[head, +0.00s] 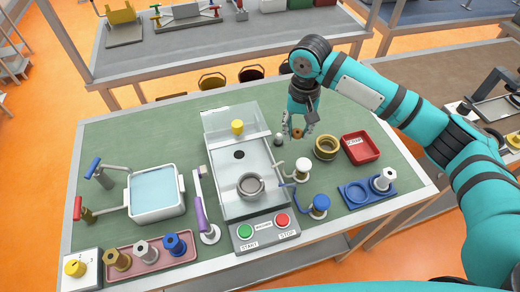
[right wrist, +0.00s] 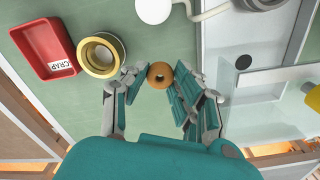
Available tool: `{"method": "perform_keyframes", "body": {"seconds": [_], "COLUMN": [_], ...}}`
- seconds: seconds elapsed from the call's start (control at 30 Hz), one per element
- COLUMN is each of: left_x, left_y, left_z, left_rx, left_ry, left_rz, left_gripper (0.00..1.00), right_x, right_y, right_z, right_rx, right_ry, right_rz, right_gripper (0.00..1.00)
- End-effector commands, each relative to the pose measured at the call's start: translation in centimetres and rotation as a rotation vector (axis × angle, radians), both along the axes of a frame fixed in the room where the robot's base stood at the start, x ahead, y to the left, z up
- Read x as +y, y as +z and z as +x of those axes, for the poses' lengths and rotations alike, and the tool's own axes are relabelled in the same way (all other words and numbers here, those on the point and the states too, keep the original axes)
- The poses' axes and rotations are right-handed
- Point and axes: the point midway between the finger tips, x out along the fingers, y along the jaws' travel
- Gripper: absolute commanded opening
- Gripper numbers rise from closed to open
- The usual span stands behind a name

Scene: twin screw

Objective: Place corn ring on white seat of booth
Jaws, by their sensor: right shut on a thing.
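My right gripper (head: 298,130) is shut on a small orange-brown ring, the corn ring (head: 297,133). It hangs above the green table, right of the booth. In the right wrist view the ring (right wrist: 160,75) sits between the fingertips of my right gripper (right wrist: 161,78), its hole showing. The booth (head: 270,205) is a pale box with a clear cover at the back. I cannot tell which part is the white seat. My left gripper is not in view.
A brass cup (head: 326,148) and a red tray (head: 360,148) stand right of the gripper. White-topped (head: 303,169) and blue-topped (head: 320,205) valves stand along the booth's right side. A blue tray (head: 355,194) is at front right. Green table lies bare at back right.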

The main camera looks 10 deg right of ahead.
Motion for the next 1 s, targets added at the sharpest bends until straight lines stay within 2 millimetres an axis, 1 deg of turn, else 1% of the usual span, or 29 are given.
{"method": "perform_keyframes", "body": {"seconds": [0.1, 0.2, 0.37, 0.6, 0.7, 1.0], "left_x": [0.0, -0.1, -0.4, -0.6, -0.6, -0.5], "left_y": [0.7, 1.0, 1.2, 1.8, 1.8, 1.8], "left_z": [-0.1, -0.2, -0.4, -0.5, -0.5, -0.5], "left_rx": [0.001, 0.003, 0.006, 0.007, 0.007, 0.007], "left_ry": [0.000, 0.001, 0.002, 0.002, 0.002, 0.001], "left_rz": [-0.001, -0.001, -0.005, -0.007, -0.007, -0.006], "left_gripper": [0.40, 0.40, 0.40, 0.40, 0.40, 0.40], "right_x": [-0.1, -0.1, 0.0, -0.1, -0.1, 0.0], "right_y": [-2.2, -4.0, -5.6, -8.8, -9.3, -9.5], "right_z": [-0.1, -0.1, 0.0, -0.1, 0.0, -0.1], "right_rx": [0.006, 0.005, 0.002, 0.003, 0.001, 0.003], "right_ry": [-0.002, -0.002, -0.001, -0.001, -0.001, -0.001], "right_rz": [-0.004, -0.004, -0.003, -0.003, -0.003, -0.002], "right_gripper": [0.18, 0.18, 0.18, 0.18, 0.18, 0.18]}}
